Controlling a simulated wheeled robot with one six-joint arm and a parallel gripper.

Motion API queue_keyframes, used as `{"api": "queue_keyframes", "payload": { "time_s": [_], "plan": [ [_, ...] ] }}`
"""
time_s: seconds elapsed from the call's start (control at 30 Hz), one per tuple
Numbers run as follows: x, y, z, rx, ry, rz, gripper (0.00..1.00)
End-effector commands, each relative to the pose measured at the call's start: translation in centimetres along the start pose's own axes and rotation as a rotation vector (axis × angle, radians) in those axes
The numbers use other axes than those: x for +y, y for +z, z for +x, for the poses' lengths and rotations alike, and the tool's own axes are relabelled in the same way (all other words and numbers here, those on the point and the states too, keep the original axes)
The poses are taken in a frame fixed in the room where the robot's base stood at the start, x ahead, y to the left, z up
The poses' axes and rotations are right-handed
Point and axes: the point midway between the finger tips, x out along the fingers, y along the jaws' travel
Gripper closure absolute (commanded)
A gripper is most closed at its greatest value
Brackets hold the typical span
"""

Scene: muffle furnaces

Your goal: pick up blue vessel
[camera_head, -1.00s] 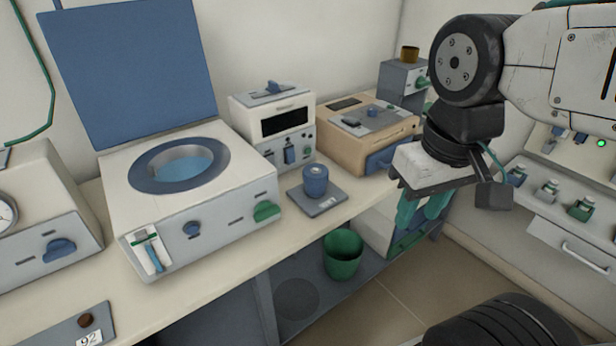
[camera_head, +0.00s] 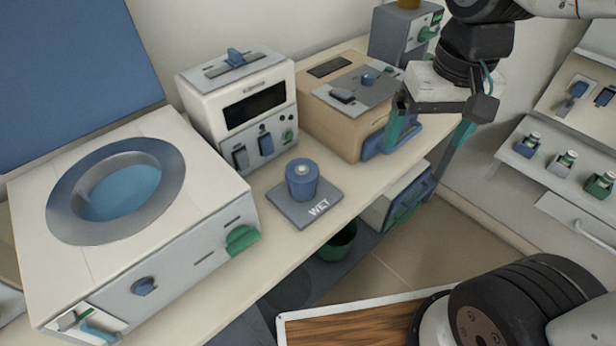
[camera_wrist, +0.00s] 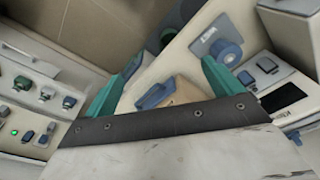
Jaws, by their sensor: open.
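The blue vessel (camera_head: 302,179) is a short blue cylinder with a pale knob on top. It stands upright on a grey plate (camera_head: 318,212) marked WET, on the bench. In the wrist view the vessel (camera_wrist: 228,52) shows beyond the fingers, beside the white lettering on its plate. My gripper (camera_head: 428,135) is open and empty, with green fingers spread apart. It hangs to the right of the vessel, near the front of the tan box, clear of the vessel. In the wrist view my gripper's fingers (camera_wrist: 163,85) show wide apart.
A white device with a round blue basin (camera_head: 190,240) stands left of the vessel. A white box with a dark display (camera_head: 245,105) and a tan box (camera_head: 340,110) stand behind it. A green bin (camera_head: 340,243) is below the bench. Small bottles (camera_head: 565,160) stand at right.

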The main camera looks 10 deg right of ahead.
Motion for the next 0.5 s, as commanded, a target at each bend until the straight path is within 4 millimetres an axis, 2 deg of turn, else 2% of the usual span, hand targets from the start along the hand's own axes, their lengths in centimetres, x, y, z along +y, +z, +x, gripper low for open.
{"api": "queue_keyframes", "payload": {
  "time_s": [0.1,0.2,0.33,0.5],
  "plan": [
    [-3.6,-3.8,2.6,-0.032,0.001,0.024,0.08],
    [-6.8,-6.4,5.2,-0.049,0.004,0.053,0.08],
    [-11.1,-8.7,8.9,-0.066,0.009,0.087,0.08],
    [-15.2,-10.1,12.8,-0.079,0.017,0.12,0.08]
  ]
}}
